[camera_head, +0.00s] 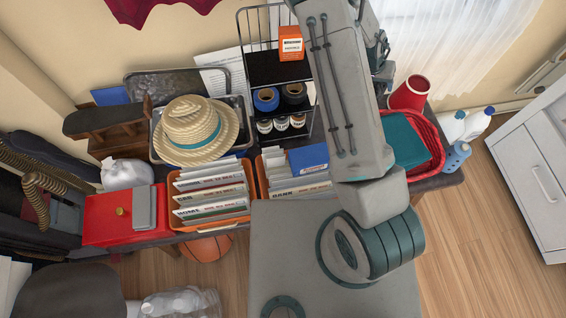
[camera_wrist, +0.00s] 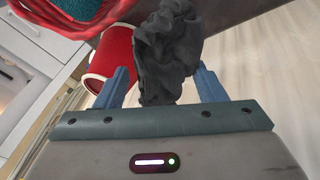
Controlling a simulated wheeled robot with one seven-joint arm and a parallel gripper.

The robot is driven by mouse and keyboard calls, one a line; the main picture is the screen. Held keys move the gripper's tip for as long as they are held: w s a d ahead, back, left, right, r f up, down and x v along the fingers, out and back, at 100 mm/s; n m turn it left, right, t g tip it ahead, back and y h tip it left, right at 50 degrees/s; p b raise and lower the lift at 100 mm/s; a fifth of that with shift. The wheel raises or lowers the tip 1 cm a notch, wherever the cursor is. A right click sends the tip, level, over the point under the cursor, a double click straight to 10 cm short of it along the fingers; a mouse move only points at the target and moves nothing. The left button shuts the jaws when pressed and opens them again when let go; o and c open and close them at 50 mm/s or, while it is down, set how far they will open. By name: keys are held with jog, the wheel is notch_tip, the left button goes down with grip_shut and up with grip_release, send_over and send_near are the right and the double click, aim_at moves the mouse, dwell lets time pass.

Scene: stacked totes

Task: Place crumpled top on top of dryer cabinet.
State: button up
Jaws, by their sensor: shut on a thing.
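The crumpled top is a dark grey, bunched cloth (camera_wrist: 165,45) in the wrist view. My gripper (camera_wrist: 162,78) is shut on it, with the cloth between the two blue fingers and standing out past their tips. In the head view my arm hides the gripper and the cloth. A white cabinet (camera_head: 535,165) with drawer handles stands on the floor at the right of the head view; it seems to be the one at the upper left of the wrist view (camera_wrist: 42,42). I cannot tell whether it is the dryer cabinet.
A cluttered table holds a straw hat (camera_head: 198,125), orange file bins (camera_head: 212,222), a wire rack (camera_head: 262,98), a red basket (camera_head: 437,150) and a red cup (camera_head: 408,93). White and blue bottles (camera_head: 465,125) stand right of it. Wood floor (camera_head: 490,240) at lower right is clear.

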jog(key=shift+d+f, duration=0.25)
jog(key=shift+f, duration=0.2)
jog(key=shift+f, duration=0.1)
notch_tip(320, 180, down, 10)
jog(key=shift+r+b, duration=0.1)
jog(key=shift+b, duration=1)
jog(key=shift+f, duration=0.2)
jog(key=o, duration=1.1)
jog(key=shift+r, duration=0.15)
